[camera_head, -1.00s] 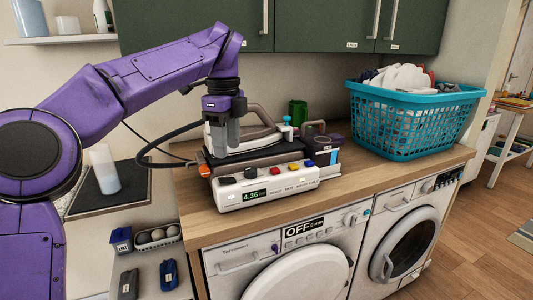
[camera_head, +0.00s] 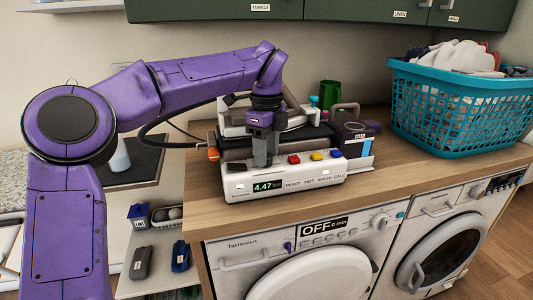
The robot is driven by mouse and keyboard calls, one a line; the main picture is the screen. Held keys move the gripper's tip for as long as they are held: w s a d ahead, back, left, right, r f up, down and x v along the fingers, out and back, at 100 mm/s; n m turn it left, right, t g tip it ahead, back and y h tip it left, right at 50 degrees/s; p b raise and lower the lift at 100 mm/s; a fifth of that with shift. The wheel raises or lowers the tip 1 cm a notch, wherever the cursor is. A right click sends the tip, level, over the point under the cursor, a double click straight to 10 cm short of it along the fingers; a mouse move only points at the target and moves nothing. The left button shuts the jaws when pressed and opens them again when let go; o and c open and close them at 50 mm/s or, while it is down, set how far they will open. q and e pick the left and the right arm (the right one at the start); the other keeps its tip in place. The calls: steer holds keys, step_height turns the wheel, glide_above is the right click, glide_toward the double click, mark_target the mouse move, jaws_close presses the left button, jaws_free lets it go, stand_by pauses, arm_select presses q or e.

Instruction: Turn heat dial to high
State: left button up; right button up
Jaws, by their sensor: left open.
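The white steam station panel (camera_head: 290,187) stands on the wooden worktop, with a green display reading about 4.47. Red (camera_head: 294,159), yellow (camera_head: 317,156) and blue (camera_head: 336,153) knobs sit along its top. My left gripper (camera_head: 262,161) points down over the panel's left part, left of the red knob. Its fingers are open. They cover the spot where the black dial stands, so the dial is hidden, and I cannot tell whether they touch it. An orange-tipped knob (camera_head: 213,154) shows at the station's left side. The iron (camera_head: 237,119) rests behind, partly hidden by my arm. My right gripper is out of view.
A teal laundry basket (camera_head: 447,115) with clothes stands at the right of the worktop (camera_head: 210,215). A dark container with a handle (camera_head: 355,137) stands right of the station. Two front-loading machines (camera_head: 318,255) are below. Green cabinets (camera_head: 220,10) hang above.

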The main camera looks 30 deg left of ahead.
arm_select(q)
steer(key=shift+s+r, duration=0.1)
steer(key=shift+s, duration=0.2)
steer(key=shift+w, duration=0.15)
steer(key=c, duration=0.8)
steer(key=shift+o, duration=0.2)
